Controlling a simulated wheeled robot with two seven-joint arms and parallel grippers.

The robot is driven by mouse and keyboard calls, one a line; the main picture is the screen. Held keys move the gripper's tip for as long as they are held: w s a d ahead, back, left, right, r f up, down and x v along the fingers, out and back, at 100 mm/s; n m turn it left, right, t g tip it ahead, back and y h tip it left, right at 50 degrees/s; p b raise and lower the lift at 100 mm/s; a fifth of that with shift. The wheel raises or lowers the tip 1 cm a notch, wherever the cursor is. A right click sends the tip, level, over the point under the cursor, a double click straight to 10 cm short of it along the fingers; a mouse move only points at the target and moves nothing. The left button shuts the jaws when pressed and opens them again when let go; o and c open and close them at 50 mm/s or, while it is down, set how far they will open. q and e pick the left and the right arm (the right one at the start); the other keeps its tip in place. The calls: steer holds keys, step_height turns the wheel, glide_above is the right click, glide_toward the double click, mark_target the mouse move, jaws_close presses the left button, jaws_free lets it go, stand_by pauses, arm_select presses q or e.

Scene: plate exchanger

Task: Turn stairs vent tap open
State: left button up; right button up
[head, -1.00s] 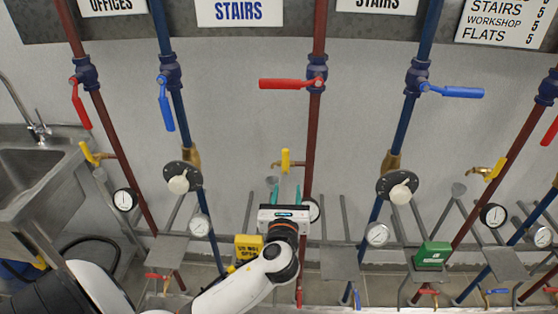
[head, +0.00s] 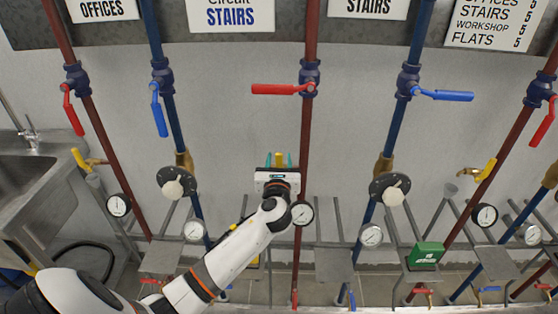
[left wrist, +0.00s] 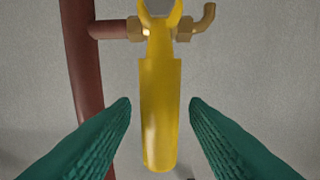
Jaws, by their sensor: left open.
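The yellow handle of the vent tap (left wrist: 160,115) hangs in the middle of the left wrist view, below its brass body (left wrist: 190,29) on a branch of the red pipe (left wrist: 84,70). My left gripper (left wrist: 160,118) is open, with one green finger on each side of the handle and a gap on both sides. In the head view the tap's yellow top (head: 279,158) shows just above my left gripper (head: 278,163); the gripper hides the rest of the tap. My right gripper is not in view.
A red-handled valve (head: 283,89) sits on the red pipe above. A gauge (head: 302,213) is right of my left wrist. Blue pipes with dials (head: 389,188) stand on both sides. A sink (head: 25,180) is at the far left. A green box (head: 426,254) sits lower right.

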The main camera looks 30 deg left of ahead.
arm_select(q)
steer(key=shift+c, duration=0.2)
jaws_close()
steer(key=shift+a, duration=0.1)
steer(key=s+a+f+n+b, duration=0.3)
steer(key=a+f+n+b, duration=0.2)
steer(key=n, duration=1.2)
steer(key=shift+s+f+n+b, duration=0.15)
steer(key=shift+f+n+b, duration=0.25)
steer(key=shift+f+b, duration=0.4)
steer(key=shift+a, duration=0.1)
steer(key=shift+o, duration=0.2)
jaws_free()
